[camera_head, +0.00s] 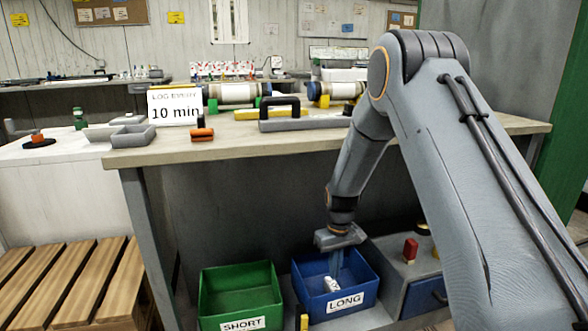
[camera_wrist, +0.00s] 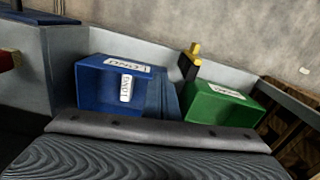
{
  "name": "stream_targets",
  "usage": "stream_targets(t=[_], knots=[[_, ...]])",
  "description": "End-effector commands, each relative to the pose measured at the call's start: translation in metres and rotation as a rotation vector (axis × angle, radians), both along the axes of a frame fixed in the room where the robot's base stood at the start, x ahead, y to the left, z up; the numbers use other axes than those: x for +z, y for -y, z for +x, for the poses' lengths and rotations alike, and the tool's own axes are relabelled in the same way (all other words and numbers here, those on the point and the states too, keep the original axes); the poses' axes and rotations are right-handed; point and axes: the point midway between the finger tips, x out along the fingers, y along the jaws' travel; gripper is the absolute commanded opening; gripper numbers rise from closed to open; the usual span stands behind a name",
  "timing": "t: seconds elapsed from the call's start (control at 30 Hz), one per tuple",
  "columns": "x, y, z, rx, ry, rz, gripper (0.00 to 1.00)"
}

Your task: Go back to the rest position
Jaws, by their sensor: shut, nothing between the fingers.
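My gripper (camera_head: 336,268) points down over the blue bin labelled LONG (camera_head: 362,280), its fingers shut and empty. A small white piece with dark print (camera_head: 331,285) lies in that bin, just below and left of the fingertips. In the wrist view, the blue bin (camera_wrist: 92,92) holds the same white piece (camera_wrist: 126,88). The fingertips cannot be made out clearly there. My arm comes down from the upper right in the head view, bent over the bench front.
A green bin labelled SHORT (camera_head: 240,292) stands left of the blue one. A grey unit with a red knob (camera_head: 410,250) stands to its right. The workbench (camera_head: 270,138) above carries a 10 min sign (camera_head: 175,107) and several tools. A slatted wooden platform (camera_head: 75,285) is at lower left.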

Motion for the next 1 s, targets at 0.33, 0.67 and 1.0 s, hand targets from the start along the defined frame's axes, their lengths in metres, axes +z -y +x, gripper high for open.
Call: stream_targets(t=[0.33, 0.67, 1.0], knots=[[0.108, -0.123, -0.137, 0.107, 0.009, 0.020, 0.00], [0.160, -0.163, -0.281, 0.189, 0.006, 0.038, 0.00], [0.172, -0.160, -0.363, 0.233, 0.001, 0.048, 0.00]])
